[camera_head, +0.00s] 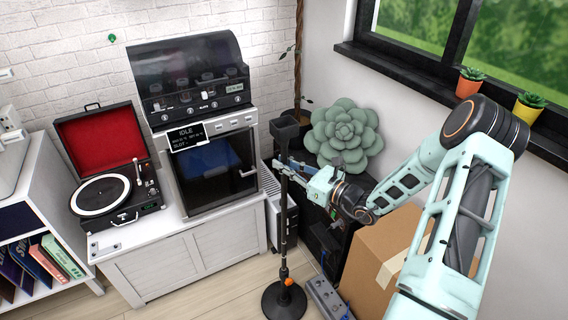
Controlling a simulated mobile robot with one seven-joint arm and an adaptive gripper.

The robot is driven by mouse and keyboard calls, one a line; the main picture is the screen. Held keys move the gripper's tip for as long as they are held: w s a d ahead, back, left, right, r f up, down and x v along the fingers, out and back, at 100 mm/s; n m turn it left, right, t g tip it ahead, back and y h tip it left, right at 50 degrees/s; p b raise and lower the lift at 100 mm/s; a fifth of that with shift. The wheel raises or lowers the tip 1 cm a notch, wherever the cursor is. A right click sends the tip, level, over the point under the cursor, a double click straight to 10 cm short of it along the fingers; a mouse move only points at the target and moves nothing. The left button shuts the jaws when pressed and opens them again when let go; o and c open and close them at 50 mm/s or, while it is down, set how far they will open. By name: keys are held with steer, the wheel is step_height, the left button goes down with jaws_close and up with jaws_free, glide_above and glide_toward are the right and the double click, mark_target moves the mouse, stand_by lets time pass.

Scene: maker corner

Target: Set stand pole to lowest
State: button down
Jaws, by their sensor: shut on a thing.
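The black stand (284,235) is upright on the floor in the middle of the view. It has a round weighted base (285,302), a slim vertical pole and a dark flared head (284,130) on top. A small orange part (288,282) shows low on the pole, just above the base. My gripper (284,167) reaches in from the right and is shut on the upper pole, below the head. The fingertips are small here, and their exact contact with the pole is hard to see.
A cardboard box (378,262) stands right of the stand, under my arm. A grey power strip (325,297) lies beside the base. A white cabinet (160,270) stands left, and a large succulent (345,133) is behind. Some floor is bare left of the base.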

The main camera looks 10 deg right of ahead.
mark_target(284, 230)
step_height(284, 230, down, 30)
steer(key=b, duration=1.7)
steer(key=shift+s+r, duration=0.1)
steer(key=shift+s, duration=0.05)
steer(key=c, duration=2)
jaws_free()
steer(key=shift+o, duration=0.5)
steer(key=shift+d+r, duration=0.1)
steer(key=v, duration=1.1)
steer(key=shift+s+d, duration=0.25)
steer(key=shift+s, duration=0.05)
